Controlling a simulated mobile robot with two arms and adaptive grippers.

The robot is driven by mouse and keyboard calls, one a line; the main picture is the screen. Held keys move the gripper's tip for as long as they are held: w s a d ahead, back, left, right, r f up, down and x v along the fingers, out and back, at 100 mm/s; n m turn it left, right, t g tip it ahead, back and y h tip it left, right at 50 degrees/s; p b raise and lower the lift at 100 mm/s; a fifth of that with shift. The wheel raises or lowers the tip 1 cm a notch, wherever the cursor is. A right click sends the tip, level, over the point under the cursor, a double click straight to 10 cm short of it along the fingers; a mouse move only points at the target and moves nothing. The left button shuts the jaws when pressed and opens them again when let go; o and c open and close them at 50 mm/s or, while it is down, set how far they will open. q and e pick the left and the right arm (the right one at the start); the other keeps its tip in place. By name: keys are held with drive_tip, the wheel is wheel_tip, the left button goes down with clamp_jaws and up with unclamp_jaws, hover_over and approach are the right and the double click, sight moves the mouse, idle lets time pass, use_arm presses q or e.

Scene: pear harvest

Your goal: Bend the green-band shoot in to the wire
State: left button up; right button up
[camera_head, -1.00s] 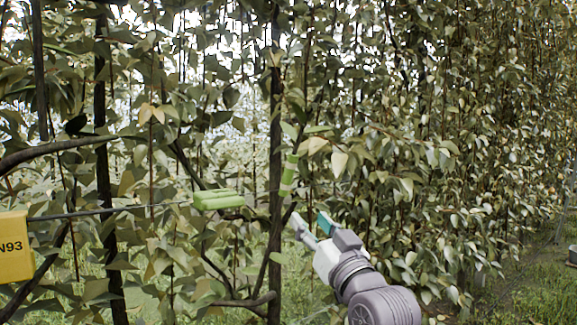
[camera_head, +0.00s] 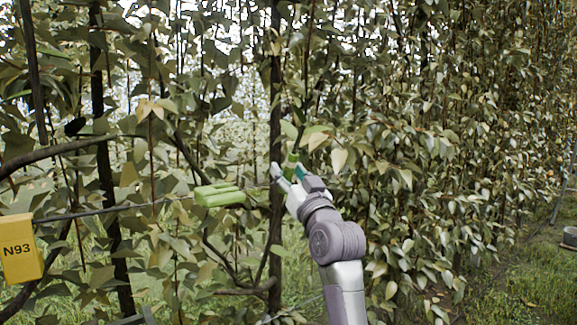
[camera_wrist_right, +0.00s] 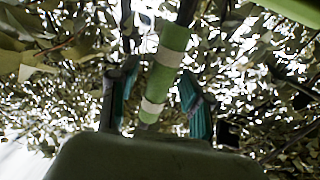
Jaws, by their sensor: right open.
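The green-band shoot carries a green and white band (camera_head: 291,160), which shows just above my right gripper (camera_head: 287,172) in the head view. In the right wrist view the band (camera_wrist_right: 165,62) runs upright, slightly tilted, between the two teal-lined fingers of my right gripper (camera_wrist_right: 157,88). There is a gap on both sides, so the jaws are open around it and not closed on it. The wire (camera_head: 110,209) runs across the left half of the head view to a light green clip-like piece (camera_head: 220,196), left of the gripper. My left gripper is not in view.
A dark upright stem (camera_head: 276,120) stands right beside my right gripper. A yellow tag marked N93 (camera_head: 20,250) hangs at the far left. Dense leaves surround the gripper. A grassy strip (camera_head: 535,270) lies open at the lower right.

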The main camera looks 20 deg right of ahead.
drive_tip(key=shift+w, duration=0.15)
clamp_jaws()
idle(0.4)
